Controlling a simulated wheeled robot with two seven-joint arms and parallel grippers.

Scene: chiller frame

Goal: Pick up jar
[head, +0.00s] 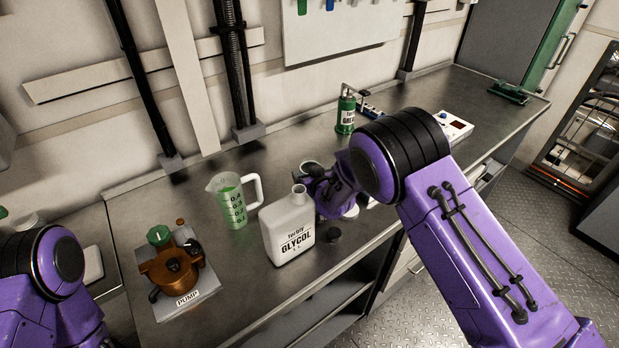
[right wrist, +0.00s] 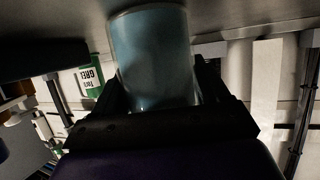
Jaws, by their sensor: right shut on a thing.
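The jar (right wrist: 152,55) is a pale blue, see-through vessel that fills the middle of the right wrist view. My right gripper (right wrist: 155,92) is shut on it, with one dark finger on each side. In the head view only the jar's rim (head: 311,167) shows, behind the white glycol jug, and my right gripper (head: 318,178) hides much of the rest. I cannot tell whether the jar touches the bench. My left arm shows at the lower left of the head view, but its gripper is not visible.
The white glycol jug (head: 287,232) stands close in front of my right gripper. A green measuring jug (head: 232,203) and a copper pump (head: 172,270) stand to the left. A green grease can (head: 346,117) stands behind.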

